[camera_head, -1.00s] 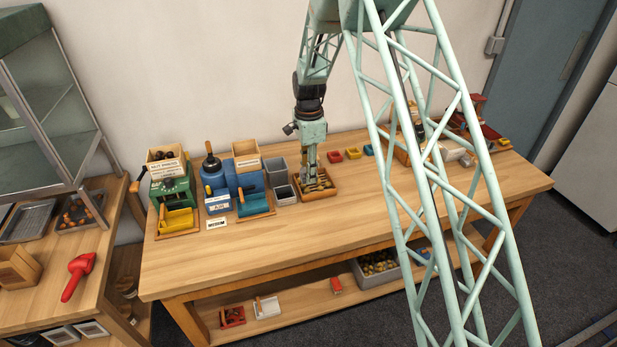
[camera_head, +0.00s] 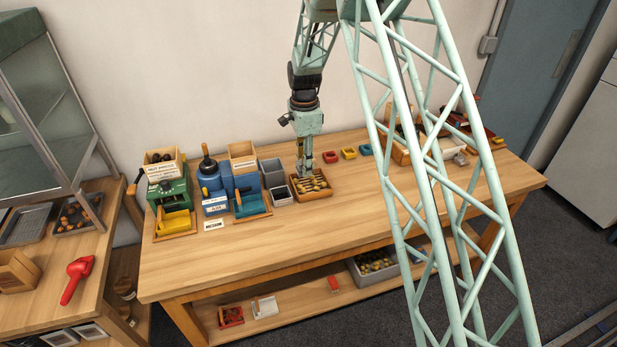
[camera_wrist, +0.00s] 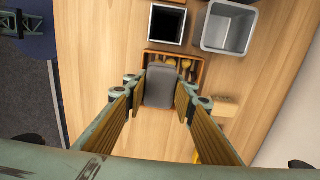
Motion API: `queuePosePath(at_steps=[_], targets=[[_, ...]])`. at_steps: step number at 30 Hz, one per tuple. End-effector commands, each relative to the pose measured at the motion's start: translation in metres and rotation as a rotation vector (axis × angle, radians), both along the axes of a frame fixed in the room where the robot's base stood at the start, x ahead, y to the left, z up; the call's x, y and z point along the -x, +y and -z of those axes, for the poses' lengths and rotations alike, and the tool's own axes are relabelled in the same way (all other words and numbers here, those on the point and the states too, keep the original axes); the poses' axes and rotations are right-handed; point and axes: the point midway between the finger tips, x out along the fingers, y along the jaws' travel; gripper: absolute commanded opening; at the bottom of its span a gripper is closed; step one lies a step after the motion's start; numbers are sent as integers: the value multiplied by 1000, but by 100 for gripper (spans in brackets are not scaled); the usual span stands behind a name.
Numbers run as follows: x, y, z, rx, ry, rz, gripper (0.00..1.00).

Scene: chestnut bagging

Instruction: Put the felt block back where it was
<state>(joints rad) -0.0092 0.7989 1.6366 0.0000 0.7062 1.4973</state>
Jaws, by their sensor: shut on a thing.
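A grey block with rounded corners, which looks like the felt block (camera_wrist: 160,87), is between the fingers of my gripper (camera_wrist: 160,98) in the wrist view. My gripper is shut on it. Beneath and beyond the block is a shallow wooden tray (camera_wrist: 201,72) holding several wooden-handled tools. In the head view my gripper (camera_head: 305,175) is at the left part of this tray (camera_head: 327,194). The block is too small to make out there. Whether the block touches the tray or hangs above it, I cannot tell.
Two grey bins (camera_head: 282,193) stand just left of the tray, beside a blue machine (camera_head: 214,178) and a green one (camera_head: 170,187). The front of the bench (camera_head: 300,235) is clear.

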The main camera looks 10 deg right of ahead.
Motion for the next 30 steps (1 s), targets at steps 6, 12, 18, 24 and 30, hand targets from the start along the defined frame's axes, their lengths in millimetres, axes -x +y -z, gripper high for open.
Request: queuePosePath(at_steps=[6,12,18,24,30], targets=[[-4,0,1,0,-1,0,9],[-22,-1,4,0,-1,2,9],[-52,-2,8,0,-1,4,9],[-88,-3,10,0,-3,8,9],[-120,-5,11,0,-2,11,9]])
